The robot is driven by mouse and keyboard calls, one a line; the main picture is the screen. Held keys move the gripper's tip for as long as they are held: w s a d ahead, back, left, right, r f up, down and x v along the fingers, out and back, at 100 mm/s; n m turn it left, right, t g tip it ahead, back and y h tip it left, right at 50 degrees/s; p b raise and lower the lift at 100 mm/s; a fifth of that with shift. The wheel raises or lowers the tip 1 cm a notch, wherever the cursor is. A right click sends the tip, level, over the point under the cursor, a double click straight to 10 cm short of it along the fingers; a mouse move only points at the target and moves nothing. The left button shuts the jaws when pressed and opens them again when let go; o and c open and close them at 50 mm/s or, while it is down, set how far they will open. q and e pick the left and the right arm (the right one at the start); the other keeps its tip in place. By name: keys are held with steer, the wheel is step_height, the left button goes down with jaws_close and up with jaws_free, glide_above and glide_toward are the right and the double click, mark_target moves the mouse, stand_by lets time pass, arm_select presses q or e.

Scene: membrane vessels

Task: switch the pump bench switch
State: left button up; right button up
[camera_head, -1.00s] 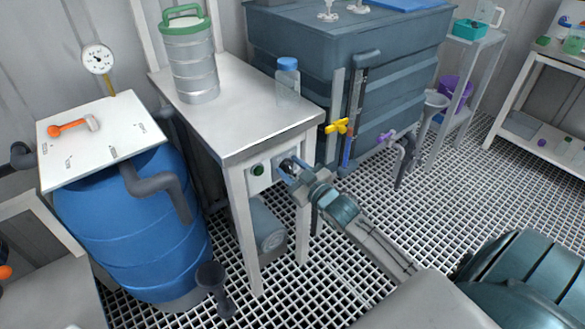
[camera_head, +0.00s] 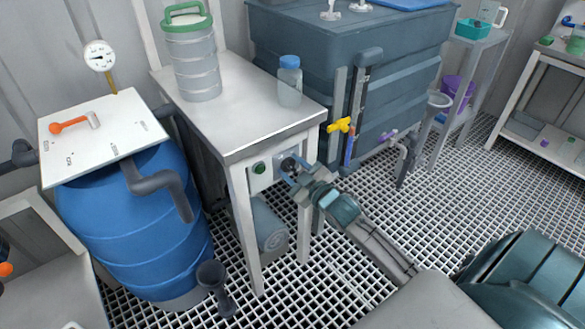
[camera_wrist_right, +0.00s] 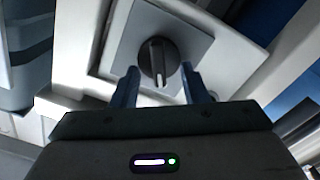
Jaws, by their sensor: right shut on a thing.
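The pump bench (camera_head: 222,140) stands in the middle left of the head view, with a light panel on its front edge. The panel carries a green button (camera_head: 259,168) and, right of it, a dark rotary switch (camera_head: 288,163). In the right wrist view the switch is a round black knob (camera_wrist_right: 158,58) on a grey plate (camera_wrist_right: 200,45), its ridge close to upright in the picture. My left gripper is not in view.
A clear blue-capped bottle (camera_head: 289,85) and a ribbed canister (camera_head: 192,60) stand on the bench. A blue barrel (camera_head: 130,235) is to the left, a large grey tank (camera_head: 300,45) with a yellow valve (camera_head: 340,125) behind. The grated floor at right is mostly clear.

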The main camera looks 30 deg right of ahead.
steer(key=o, duration=1)
steer(key=shift+c, duration=0.2)
steer(key=shift+s+d+p, duration=0.15)
steer(key=shift+s+p, duration=0.4)
steer(key=shift+s, duration=1.65)
steer(key=b, duration=0.3)
glide_toward(291, 167)
steer(key=s, duration=0.1)
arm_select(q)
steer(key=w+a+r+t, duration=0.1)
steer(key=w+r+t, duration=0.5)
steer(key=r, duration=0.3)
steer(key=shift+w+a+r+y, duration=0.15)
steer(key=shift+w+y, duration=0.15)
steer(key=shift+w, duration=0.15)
arm_select(e)
steer(key=shift+s, duration=0.2)
